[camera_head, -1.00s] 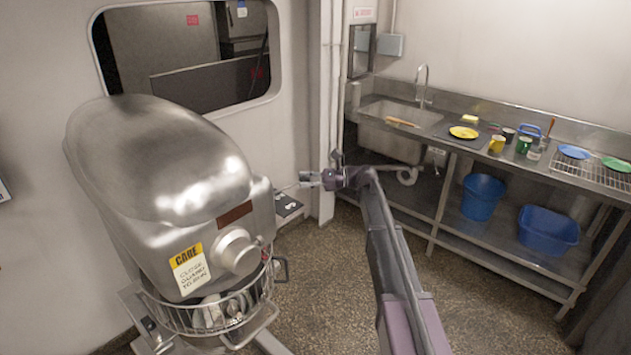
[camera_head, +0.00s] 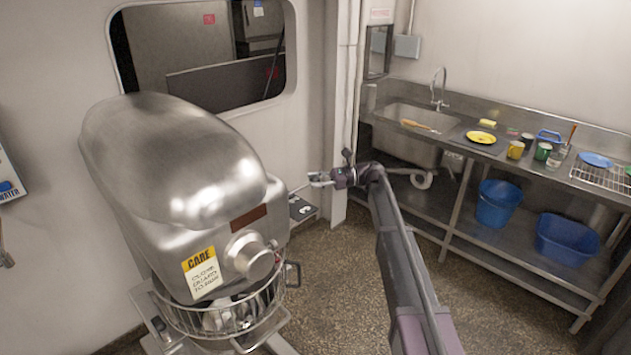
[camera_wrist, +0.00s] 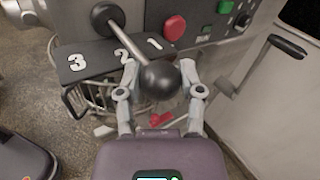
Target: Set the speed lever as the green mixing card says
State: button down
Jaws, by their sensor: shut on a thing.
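The speed lever has a black ball knob (camera_wrist: 160,80) on a metal rod that slants up to a round dark hub. My gripper (camera_wrist: 160,66) has one finger on each side of the knob and is shut on it. Behind the lever, a dark number plate (camera_wrist: 95,60) carries 3, 2 and 1 from left to right. The rod crosses in front of the plate between 2 and 1; its exact setting is unclear from this angle. In the head view my gripper (camera_head: 318,181) is at the right side of the steel mixer (camera_head: 170,165). I see no green mixing card.
Beside the lever are a red button (camera_wrist: 174,28), a green button (camera_wrist: 225,7) and a crank handle (camera_wrist: 287,46). The mixer's wire guard (camera_head: 215,318) is below its head. A sink counter (camera_head: 465,148) holds dishes at the right. Open floor lies between.

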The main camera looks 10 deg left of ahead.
jog(key=shift+c, duration=1.1)
grip_release()
jog(key=shift+a, duration=0.1)
jog(key=shift+w, duration=0.1)
jog(key=v, duration=1.2)
